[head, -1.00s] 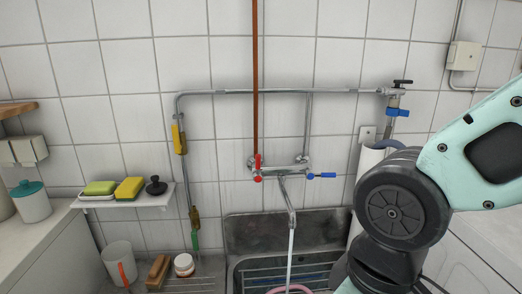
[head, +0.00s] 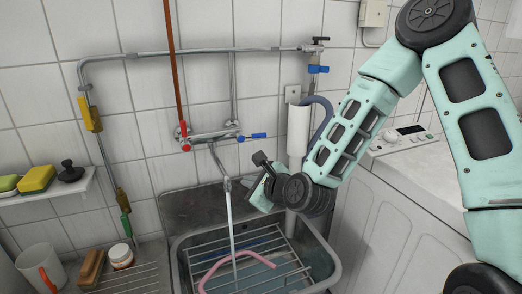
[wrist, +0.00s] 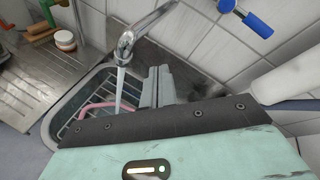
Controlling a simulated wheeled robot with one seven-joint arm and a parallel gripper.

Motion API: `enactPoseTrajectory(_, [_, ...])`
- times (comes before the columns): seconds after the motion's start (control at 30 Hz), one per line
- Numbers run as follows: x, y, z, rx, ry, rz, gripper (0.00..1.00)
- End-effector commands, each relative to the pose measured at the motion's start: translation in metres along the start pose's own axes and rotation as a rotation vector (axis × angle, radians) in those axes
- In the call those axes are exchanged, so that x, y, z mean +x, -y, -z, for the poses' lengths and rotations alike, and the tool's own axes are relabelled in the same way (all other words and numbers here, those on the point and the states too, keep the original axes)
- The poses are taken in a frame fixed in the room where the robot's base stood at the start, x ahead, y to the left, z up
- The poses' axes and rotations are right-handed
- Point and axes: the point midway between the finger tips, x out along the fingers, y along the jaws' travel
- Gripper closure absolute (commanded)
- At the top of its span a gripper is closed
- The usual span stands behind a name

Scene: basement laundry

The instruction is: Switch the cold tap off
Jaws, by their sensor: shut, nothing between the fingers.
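The cold tap's blue lever (head: 252,137) sticks out to the right of the wall mixer (head: 212,136); it also shows in the wrist view (wrist: 250,22) at the top right. Water (head: 231,215) runs from the spout (head: 219,163) into the sink. My gripper (head: 260,158) is just below and slightly right of the blue lever in the head view, apart from it in the picture. Its grey fingers (wrist: 158,85) are shut and empty in the wrist view, with the spout and lever beyond them. The red hot lever (head: 184,138) is at the mixer's left end.
The metal sink (head: 183,246) holds a wire rack and a pink hose (head: 240,255). Another blue-handled valve (head: 318,69) sits on the pipe above. A white machine (head: 375,220) stands at the right. A shelf (head: 50,190) is at left.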

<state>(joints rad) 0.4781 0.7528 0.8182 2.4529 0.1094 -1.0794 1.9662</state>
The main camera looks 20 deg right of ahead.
Motion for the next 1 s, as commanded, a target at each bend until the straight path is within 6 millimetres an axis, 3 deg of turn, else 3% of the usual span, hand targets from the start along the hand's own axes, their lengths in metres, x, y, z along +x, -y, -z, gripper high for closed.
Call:
enactPoseTrajectory(0.1, [0.005, 0.037, 0.02, 0.315, 0.043, 0.168, 1.0])
enactPoseTrajectory(0.3, [0.001, 0.076, 0.035, 0.603, 0.119, 0.333, 1.0])
enactPoseTrajectory(0.53, [0.018, 0.087, 0.035, 0.635, 0.133, 0.352, 1.0])
enactPoseTrajectory(0.93, [0.093, 0.115, 0.034, 0.632, 0.131, 0.35, 1.0])
enactPoseTrajectory(1.0, [0.087, 0.122, 0.023, 0.629, 0.133, 0.349, 1.0])
